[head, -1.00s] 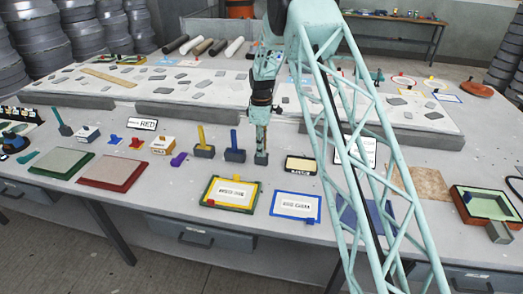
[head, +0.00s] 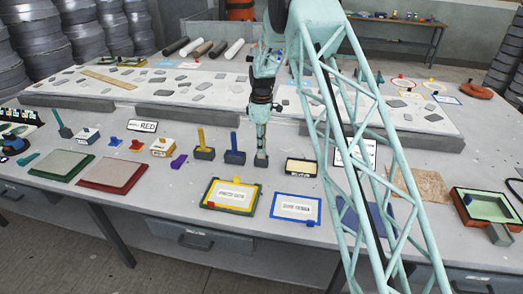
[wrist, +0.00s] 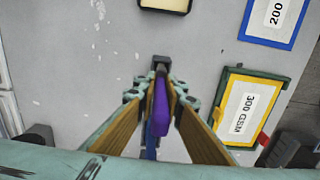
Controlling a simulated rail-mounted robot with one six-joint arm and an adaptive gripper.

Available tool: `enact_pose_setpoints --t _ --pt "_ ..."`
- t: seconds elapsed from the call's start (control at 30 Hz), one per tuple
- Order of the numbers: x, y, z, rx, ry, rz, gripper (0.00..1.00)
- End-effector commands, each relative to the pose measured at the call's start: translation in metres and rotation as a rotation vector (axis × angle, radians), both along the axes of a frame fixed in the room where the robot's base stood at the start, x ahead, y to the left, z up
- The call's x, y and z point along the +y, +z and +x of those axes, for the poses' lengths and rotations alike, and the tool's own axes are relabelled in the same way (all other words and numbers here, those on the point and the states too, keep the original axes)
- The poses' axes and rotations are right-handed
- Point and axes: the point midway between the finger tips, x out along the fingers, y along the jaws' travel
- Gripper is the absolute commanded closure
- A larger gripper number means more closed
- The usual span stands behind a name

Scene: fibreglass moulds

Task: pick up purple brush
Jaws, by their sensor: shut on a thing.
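The purple brush (wrist: 161,105) stands between the fingers of my gripper in the wrist view, its purple handle pointing towards the camera. My gripper (wrist: 158,92) is shut on this handle. The dark grey block (wrist: 161,62) at the brush's far end shows just beyond the fingertips. In the head view, my gripper (head: 261,148) points down over the same grey block (head: 261,161), at the right end of a row with a blue-handled brush (head: 235,148) and a yellow-handled brush (head: 203,145). The fingers hide the purple handle there. I cannot tell whether the block touches the table.
A yellow-and-green frame (head: 230,194) and a blue frame (head: 296,207) lie in front. A black-rimmed tray (head: 301,167) is to the right. A small purple piece (head: 179,161) lies left of the brushes. A stone-strewn slab (head: 200,88) is behind.

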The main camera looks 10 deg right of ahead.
Motion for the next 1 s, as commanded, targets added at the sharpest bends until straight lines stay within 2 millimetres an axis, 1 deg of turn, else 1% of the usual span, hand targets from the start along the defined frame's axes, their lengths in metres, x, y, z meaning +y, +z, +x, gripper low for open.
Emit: enact_pose_setpoints --t 0.2,0.4,0.5,0.7,1.0 --pt "0.000 0.031 0.001 -0.002 0.000 0.000 1.00" --pt "0.000 0.058 0.000 -0.002 0.000 0.000 1.00" --pt "0.000 0.068 0.000 -0.001 0.000 0.001 1.00" --pt "0.000 0.079 0.000 0.000 0.000 0.000 1.00" --pt "0.000 0.080 0.000 0.000 0.000 0.000 1.00"
